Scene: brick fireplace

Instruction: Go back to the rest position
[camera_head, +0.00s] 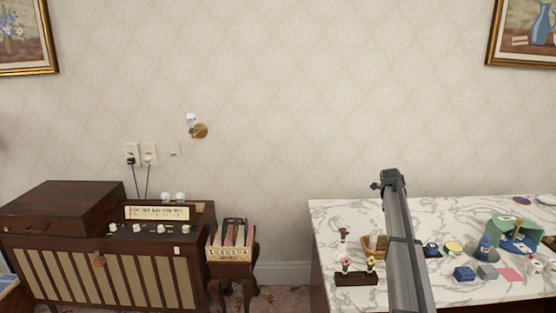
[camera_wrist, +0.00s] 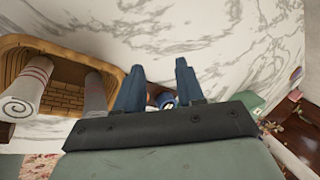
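My gripper (camera_wrist: 160,66) shows in the wrist view with its two blue-grey fingers apart. Nothing is held between them. Past the fingers lies the white marble tabletop (camera_wrist: 170,35), with a small dark brown and blue thing partly hidden in the gap. In the head view my arm rises from the bottom edge over the marble table (camera_head: 335,215). I cannot make out the fingers there.
In the wrist view, a wooden basket (camera_wrist: 62,50) with rolled towels lies left of the fingers. In the head view, a flower planter (camera_head: 357,279), a blue box (camera_head: 464,273) and a green stand (camera_head: 508,226) are on the table. A dark wooden cabinet (camera_head: 60,225) stands left.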

